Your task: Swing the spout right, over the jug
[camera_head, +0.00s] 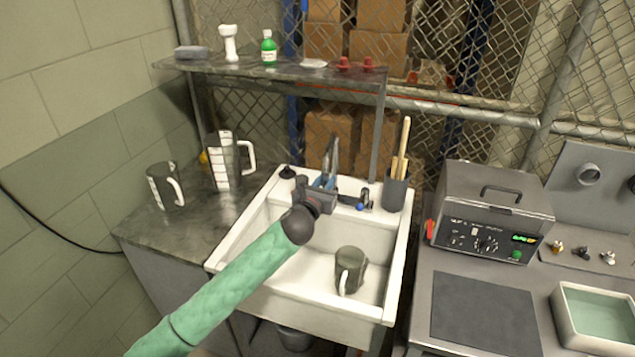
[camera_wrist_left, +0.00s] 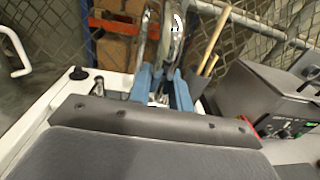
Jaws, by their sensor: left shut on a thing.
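The grey metal spout (camera_head: 332,155) rises at the back of the white sink (camera_head: 232,238). My left gripper (camera_head: 325,181) reaches over the sink from the front, with its blue fingers around the spout's lower part. In the left wrist view, the spout (camera_wrist_left: 150,38) stands up by the two blue fingers of the left gripper (camera_wrist_left: 160,85), which is shut on it. A dark jug (camera_head: 350,271) with a white handle stands in the sink, to the right of and nearer than the spout. The spout's outlet is hard to make out. My right gripper is out of view.
Two more jugs, a large one (camera_head: 224,162) and a smaller one (camera_head: 164,187), stand on the left counter. A dark holder (camera_head: 395,191) with wooden-handled tools stands at the sink's back right corner. A shelf (camera_head: 270,71) hangs above. A grey heated tank (camera_head: 490,215) stands right.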

